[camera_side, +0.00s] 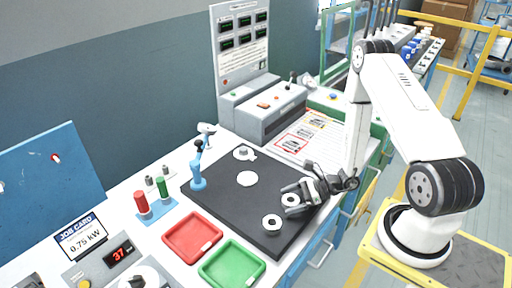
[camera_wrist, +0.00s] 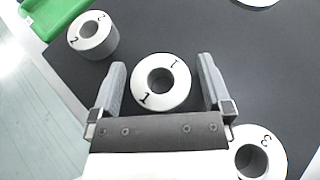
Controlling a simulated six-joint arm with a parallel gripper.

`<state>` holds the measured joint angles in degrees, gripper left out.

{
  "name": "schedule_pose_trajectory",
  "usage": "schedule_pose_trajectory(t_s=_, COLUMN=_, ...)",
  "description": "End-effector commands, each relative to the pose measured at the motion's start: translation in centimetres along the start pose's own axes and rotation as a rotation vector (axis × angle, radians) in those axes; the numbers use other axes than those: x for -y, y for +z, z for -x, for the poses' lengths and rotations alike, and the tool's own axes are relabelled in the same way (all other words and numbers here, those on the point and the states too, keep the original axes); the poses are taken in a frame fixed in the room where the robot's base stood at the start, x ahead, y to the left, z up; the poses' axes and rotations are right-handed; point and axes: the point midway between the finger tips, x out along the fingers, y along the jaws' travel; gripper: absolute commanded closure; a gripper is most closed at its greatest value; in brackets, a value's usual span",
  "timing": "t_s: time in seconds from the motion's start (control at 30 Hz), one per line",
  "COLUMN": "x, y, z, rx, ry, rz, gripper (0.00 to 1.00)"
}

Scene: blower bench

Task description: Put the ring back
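My gripper (camera_wrist: 162,75) is open, with one finger on each side of a pale ring marked 1 (camera_wrist: 160,82). Gaps show between the ring and both fingers. In the side view my gripper (camera_side: 289,199) is low over the black mat, at its right part, around this ring (camera_side: 290,200). A ring marked 2 (camera_wrist: 92,36) stands on the mat near the green tray and also shows in the side view (camera_side: 271,224). A ring marked 3 (camera_wrist: 258,153) is partly cut off at the lower right of the wrist view. I cannot make it out in the side view.
A flat white disc (camera_side: 247,179) and a grey part with a white top (camera_side: 243,153) are on the black mat (camera_side: 222,205). A blue stand (camera_side: 198,176) is at its left edge. Red (camera_side: 172,236) and green (camera_side: 214,279) trays lie in front.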

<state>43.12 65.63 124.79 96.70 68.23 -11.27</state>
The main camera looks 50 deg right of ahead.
Motion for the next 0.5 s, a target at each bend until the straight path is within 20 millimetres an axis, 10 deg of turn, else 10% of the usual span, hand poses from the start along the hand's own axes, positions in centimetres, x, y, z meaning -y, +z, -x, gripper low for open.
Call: schedule_pose_trajectory(t_s=0.5, x=0.1, y=1.1, z=1.1, rx=0.0, ry=-0.003, rz=-0.002, gripper=0.0)
